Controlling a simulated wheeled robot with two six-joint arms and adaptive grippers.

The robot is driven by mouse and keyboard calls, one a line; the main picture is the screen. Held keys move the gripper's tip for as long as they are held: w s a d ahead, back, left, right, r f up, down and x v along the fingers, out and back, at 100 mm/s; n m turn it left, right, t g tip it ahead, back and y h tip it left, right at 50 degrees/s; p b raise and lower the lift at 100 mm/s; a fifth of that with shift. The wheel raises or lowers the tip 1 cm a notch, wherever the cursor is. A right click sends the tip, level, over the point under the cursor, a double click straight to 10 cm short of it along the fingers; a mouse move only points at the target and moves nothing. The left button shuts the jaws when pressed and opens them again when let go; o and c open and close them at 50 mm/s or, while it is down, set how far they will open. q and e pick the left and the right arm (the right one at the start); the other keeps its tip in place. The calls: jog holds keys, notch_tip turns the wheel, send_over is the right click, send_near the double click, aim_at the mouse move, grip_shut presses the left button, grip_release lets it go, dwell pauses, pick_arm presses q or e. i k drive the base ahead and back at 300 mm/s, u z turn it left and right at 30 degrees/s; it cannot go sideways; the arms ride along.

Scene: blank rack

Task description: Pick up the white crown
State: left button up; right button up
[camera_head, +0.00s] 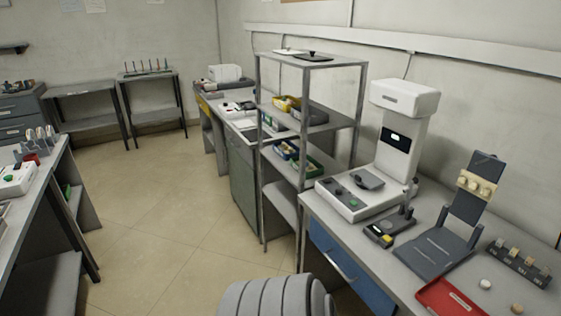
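A small white round piece (485,284), which may be the white crown, sits on the right workbench (405,285). It lies between a red tray (449,299) and a dark rack (518,262) holding several small pieces. It is too small to make out its exact shape. A similar tan piece (517,309) lies nearer, close to the bottom edge of the picture. Neither of my grippers is in view.
A white machine (404,103) and a dark stand with beige pieces (475,184) are on the right workbench. A metal shelf unit (362,95) stands behind it. Another bench (43,188) is at the left.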

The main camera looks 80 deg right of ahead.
aim_at(485, 284)
jog(key=z, duration=4.65)
